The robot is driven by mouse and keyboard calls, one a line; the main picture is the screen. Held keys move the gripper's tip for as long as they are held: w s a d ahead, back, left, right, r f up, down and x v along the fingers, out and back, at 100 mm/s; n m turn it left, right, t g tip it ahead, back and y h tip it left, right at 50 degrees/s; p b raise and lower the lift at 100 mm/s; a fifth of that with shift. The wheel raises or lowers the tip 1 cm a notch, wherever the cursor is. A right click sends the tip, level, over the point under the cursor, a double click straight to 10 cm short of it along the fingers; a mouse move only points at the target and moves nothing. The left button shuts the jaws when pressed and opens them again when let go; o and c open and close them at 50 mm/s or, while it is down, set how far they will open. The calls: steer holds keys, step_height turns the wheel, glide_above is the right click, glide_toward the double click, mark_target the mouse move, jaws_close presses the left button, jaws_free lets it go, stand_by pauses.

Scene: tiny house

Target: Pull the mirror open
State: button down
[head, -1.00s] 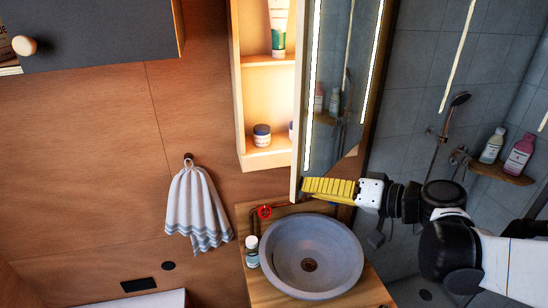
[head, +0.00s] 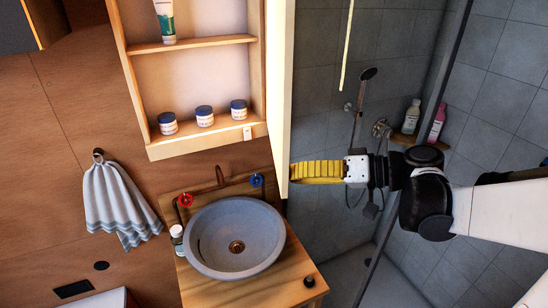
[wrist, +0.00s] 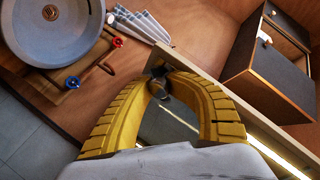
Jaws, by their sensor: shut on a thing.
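The mirror door (head: 283,80) of the wall cabinet (head: 200,146) stands swung out and shows nearly edge-on in the head view, as a thin pale upright strip. The cabinet's shelves are exposed. My gripper (head: 291,171) is at the lower end of this strip, its yellow fingers coming in from the right. In the wrist view, my gripper (wrist: 156,68) has its fingertips closed together at the mirror's edge (wrist: 205,80). Part of the reflecting face and a lit strip show behind and below the fingers. The exact contact is partly hidden by the fingers.
A round grey basin (head: 236,236) on a wooden counter (head: 262,290) lies below the cabinet. A small bottle (head: 177,240) stands left of it. Several jars and a tube (head: 165,20) are on the shelves. A towel (head: 120,203) hangs left. A shower area lies right.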

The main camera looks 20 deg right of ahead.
steer(key=shift+w+d+r, duration=0.1)
steer(key=shift+r, duration=0.1)
steer(key=c, duration=1.2)
jaws_free()
steer(key=shift+s+d, duration=0.1)
steer(key=shift+s, duration=0.1)
steer(key=v, duration=1.1)
steer(key=shift+s+d, duration=0.25)
steer(key=shift+d, duration=0.05)
